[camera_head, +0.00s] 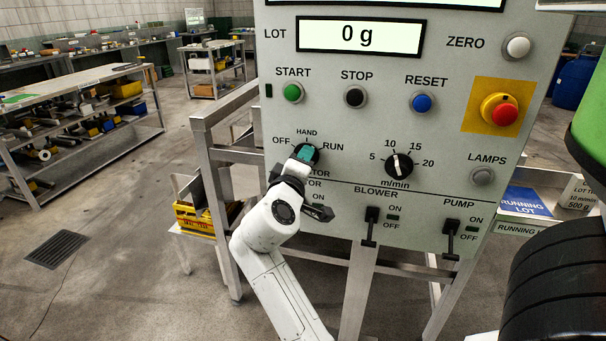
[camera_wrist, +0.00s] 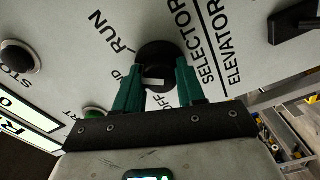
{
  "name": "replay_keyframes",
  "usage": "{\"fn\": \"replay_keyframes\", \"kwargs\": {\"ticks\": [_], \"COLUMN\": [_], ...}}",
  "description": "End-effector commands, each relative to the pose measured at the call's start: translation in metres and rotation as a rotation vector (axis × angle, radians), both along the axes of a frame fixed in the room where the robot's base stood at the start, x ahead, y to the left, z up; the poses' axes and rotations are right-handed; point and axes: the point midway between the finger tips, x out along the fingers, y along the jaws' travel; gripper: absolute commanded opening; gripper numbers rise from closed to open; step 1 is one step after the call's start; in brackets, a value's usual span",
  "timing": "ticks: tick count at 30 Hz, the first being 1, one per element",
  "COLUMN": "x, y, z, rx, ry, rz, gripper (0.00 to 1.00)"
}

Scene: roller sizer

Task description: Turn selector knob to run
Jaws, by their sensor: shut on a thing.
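The black round selector knob (camera_head: 314,151) sits on the grey panel between the labels OFF, HAND and RUN. My gripper (camera_head: 304,154) reaches it from below, and its teal fingers cover much of the knob. In the wrist view the two teal fingers (camera_wrist: 160,72) stand on either side of the grip of the knob (camera_wrist: 158,52) and are shut on it. A short white mark shows between the fingers, on the side toward the OFF label. RUN is at upper left there. The fingers and arm partly hide the knob and the SELECTOR label in the head view.
The m/min dial (camera_head: 399,165) is right of the selector. BLOWER (camera_head: 371,226) and PUMP (camera_head: 451,239) switches sit lower right. START (camera_head: 292,93), STOP (camera_head: 355,96) and RESET (camera_head: 422,102) buttons are above, with a red emergency button (camera_head: 504,114) at right. My wrist covers the elevator switch area.

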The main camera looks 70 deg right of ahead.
Motion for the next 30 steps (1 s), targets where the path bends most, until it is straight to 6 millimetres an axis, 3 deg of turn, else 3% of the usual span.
{"fn": "replay_keyframes", "kwargs": {"ticks": [1, 15, 30], "x": [0.0, 0.0003, -0.0003], "y": [0.0003, 0.0, -0.0003], "z": [-0.0065, -0.0054, -0.0033], "rx": [0.005, 0.034, 0.043], "ry": [-0.043, -0.372, -0.464], "rz": [-0.001, -0.001, -0.004], "gripper": [0.09, 0.09, 0.09]}}
